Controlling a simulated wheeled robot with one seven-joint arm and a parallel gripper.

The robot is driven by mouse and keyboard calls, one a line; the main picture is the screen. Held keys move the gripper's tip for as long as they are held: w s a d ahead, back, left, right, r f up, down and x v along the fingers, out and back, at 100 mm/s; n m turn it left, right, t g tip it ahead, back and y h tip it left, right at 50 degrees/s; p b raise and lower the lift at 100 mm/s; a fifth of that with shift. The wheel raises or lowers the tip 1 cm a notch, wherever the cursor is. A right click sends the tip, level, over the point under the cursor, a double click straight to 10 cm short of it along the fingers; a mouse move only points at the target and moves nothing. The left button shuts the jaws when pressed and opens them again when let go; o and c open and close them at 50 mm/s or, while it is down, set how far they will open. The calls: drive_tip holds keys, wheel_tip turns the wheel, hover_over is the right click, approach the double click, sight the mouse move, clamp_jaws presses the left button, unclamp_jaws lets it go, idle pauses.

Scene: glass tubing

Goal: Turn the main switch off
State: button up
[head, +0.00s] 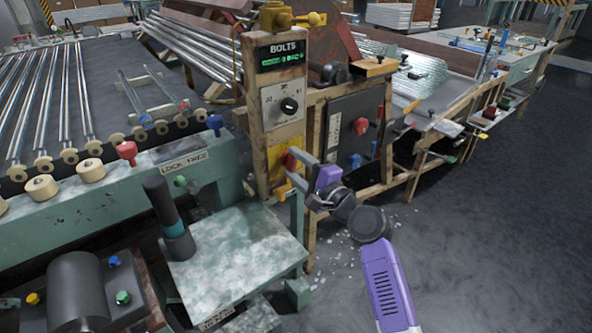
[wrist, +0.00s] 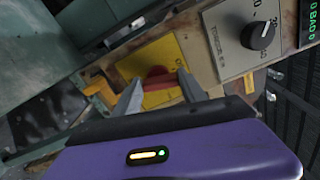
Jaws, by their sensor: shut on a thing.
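The main switch is a red knob (wrist: 157,77) on a yellow plate (wrist: 165,54). In the head view the red knob (head: 291,160) shows in part on the yellow plate (head: 275,158), low on the wooden post. My gripper (wrist: 160,80) is shut on the knob, with one grey finger on each side of it. In the head view my gripper (head: 297,169) reaches the post from the lower right. The plate's lettering is largely hidden, so I cannot read the switch's position.
Above the switch are a black dial (head: 289,106) and a green-lit BOLTS display (head: 282,56). A yellow-orange handle (head: 282,190) sits just below the switch. A green bench (head: 235,250) with a dark upright lever (head: 165,208) stands at the lower left. Grey floor lies open at the right.

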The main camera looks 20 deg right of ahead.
drive_tip(key=shift+f+n+b, duration=0.2)
drive_tip(key=shift+n+b, duration=0.4)
drive_tip(key=shift+n, duration=0.7)
drive_tip(key=o, duration=1.4)
drive_tip(key=shift+r, duration=0.1)
drive_tip(key=shift+c, duration=0.2)
drive_tip(key=v, duration=0.7)
drive_tip(key=shift+s+p, duration=0.4)
drive_tip(key=shift+d+r+n, duration=0.1)
drive_tip(key=shift+d+n, duration=0.05)
drive_tip(key=shift+n, duration=0.15)
